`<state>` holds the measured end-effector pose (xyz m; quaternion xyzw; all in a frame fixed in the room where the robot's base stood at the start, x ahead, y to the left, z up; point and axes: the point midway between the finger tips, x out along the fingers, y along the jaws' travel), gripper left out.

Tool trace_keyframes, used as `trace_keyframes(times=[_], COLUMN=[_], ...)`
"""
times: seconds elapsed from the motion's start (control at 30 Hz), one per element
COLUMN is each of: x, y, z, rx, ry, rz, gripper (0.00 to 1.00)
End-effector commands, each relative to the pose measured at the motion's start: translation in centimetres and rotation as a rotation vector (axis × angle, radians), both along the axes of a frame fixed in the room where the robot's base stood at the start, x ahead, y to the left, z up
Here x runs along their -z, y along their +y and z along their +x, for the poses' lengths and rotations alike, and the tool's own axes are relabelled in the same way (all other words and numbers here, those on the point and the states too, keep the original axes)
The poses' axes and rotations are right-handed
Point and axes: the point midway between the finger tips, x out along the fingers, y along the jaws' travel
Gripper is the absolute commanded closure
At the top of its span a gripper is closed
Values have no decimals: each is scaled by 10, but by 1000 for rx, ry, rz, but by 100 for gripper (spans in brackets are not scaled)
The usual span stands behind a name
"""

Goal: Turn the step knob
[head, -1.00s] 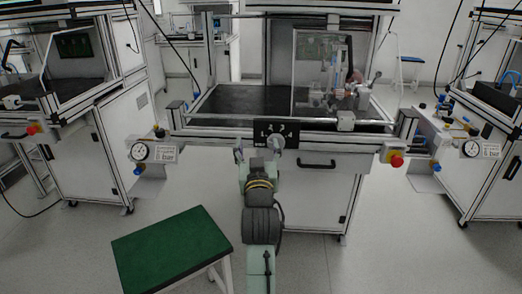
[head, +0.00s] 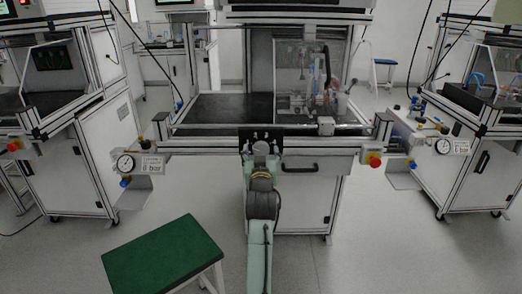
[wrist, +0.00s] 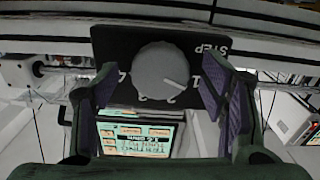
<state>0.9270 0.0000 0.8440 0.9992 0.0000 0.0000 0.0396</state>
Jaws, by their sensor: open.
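The step knob is a round grey dial (wrist: 160,70) on a black plate marked STEP, with numbers 1 to 4 around it. In the wrist view its white pointer line slants to the lower right, between 1 and 2. My gripper (wrist: 161,80) is open, with one purple-padded finger on each side of the knob. I see gaps between the fingers and the knob; how deep the fingers reach is unclear. In the head view my gripper (head: 261,137) is in front of the black plate (head: 246,133) on the bench's front rail, and mostly hides the knob.
A lit screen (wrist: 145,138) shows beyond the knob in the wrist view. A red emergency button (head: 374,159) is on the right of the bench front and a pressure gauge (head: 126,163) on the left. A green-topped stool (head: 163,252) stands at the lower left.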

Motion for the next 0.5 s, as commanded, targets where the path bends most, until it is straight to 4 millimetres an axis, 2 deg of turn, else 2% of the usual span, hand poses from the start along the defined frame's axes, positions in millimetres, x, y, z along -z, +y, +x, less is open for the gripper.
trace_keyframes(times=[0.13,0.37,0.5], x=[0,0,0], y=[0,0,0], z=[8,8,8], rx=[0,0,0], ry=[0,0,0], rz=[0,0,0], gripper=[34,34,42])
